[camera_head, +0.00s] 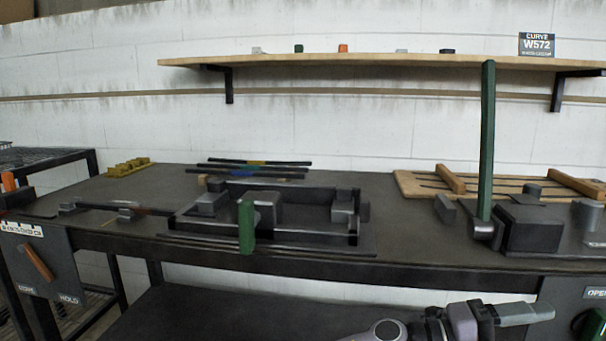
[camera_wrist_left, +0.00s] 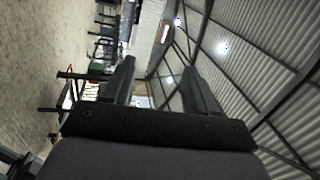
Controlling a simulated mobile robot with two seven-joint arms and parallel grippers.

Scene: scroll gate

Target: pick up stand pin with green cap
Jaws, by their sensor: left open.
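I cannot single out a stand pin with a green cap for sure. A small green piece (camera_head: 299,48) stands on the wall shelf. Several thin dark rods (camera_head: 255,164) with coloured bands lie at the back of the bench. A green upright block (camera_head: 246,226) stands at the front of the dark fixture (camera_head: 300,243). My left gripper (camera_wrist_left: 158,88) shows in the left wrist view with its two dark fingers apart and nothing between them. That view faces the hall and roof, tilted sideways, away from the bench pieces.
The shelf (camera_head: 400,62) also holds an orange piece (camera_head: 343,48) and grey and dark pieces. A tall green bar (camera_head: 487,140) rises at right beside a dark block (camera_head: 530,228). A wooden rack (camera_head: 410,185) lies behind. Part of my arm (camera_head: 460,321) crosses the bottom.

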